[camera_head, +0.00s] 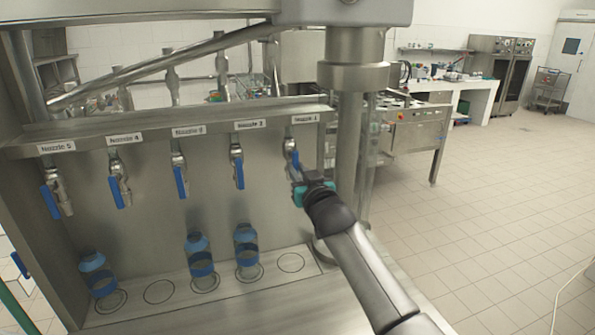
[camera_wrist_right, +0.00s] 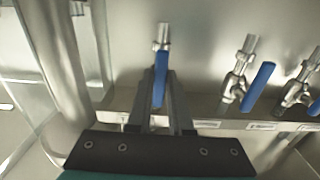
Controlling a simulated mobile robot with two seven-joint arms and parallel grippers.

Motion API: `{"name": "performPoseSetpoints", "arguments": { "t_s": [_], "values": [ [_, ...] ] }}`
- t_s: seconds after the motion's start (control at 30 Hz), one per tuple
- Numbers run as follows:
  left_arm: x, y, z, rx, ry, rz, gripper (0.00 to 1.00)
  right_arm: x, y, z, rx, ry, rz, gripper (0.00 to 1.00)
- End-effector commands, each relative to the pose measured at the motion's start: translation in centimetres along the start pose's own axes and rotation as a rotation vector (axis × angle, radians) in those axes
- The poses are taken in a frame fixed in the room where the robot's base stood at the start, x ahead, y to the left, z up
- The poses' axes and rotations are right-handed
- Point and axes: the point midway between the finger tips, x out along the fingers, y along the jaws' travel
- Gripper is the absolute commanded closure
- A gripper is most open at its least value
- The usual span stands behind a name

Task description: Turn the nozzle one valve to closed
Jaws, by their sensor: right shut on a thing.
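The nozzle one valve (camera_head: 290,146) is at the right end of the row, below its label "Nozzle 1" (camera_head: 304,119). Its blue handle (camera_head: 294,160) hangs down and is partly hidden by my right gripper (camera_head: 299,178). In the right wrist view, the blue handle (camera_wrist_right: 160,86) sits between the two fingers of my right gripper (camera_wrist_right: 161,100), which is shut on it. My left gripper is not in view.
Several other valves with blue handles, such as nozzle two (camera_head: 238,165), hang to the left. Blue-banded bottles, one here (camera_head: 247,245), stand on the lower shelf (camera_head: 222,292). The ring (camera_head: 291,262) under nozzle one is empty. A steel column (camera_head: 349,150) stands close right.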

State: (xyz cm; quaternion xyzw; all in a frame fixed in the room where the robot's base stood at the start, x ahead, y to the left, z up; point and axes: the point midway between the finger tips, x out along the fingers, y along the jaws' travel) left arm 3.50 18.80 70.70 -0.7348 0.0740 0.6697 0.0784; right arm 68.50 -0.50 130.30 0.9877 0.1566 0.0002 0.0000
Motion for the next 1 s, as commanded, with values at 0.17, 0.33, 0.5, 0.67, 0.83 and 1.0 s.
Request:
{"name": "performPoseSetpoints", "arguments": {
  "t_s": [0.17,0.33,0.5,0.67,0.83,1.0],
  "values": [
    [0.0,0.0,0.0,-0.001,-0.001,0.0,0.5,0.0,0.0,0.1,0.004,-0.001,0.0,1.0],
    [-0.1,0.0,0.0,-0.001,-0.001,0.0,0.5,0.0,-0.2,0.1,0.045,-0.001,-0.001,1.0],
    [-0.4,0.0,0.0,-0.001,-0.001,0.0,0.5,0.0,-0.5,0.0,0.139,-0.002,-0.001,1.0],
    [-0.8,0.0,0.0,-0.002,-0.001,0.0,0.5,0.0,-0.8,0.0,0.258,-0.003,0.0,1.0],
    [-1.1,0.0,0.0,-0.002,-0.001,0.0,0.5,0.0,-1.1,-0.1,0.387,-0.003,0.0,1.0],
    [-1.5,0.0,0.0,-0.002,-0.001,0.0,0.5,0.0,-1.3,-0.2,0.494,-0.003,0.001,1.0]
  ]
}}
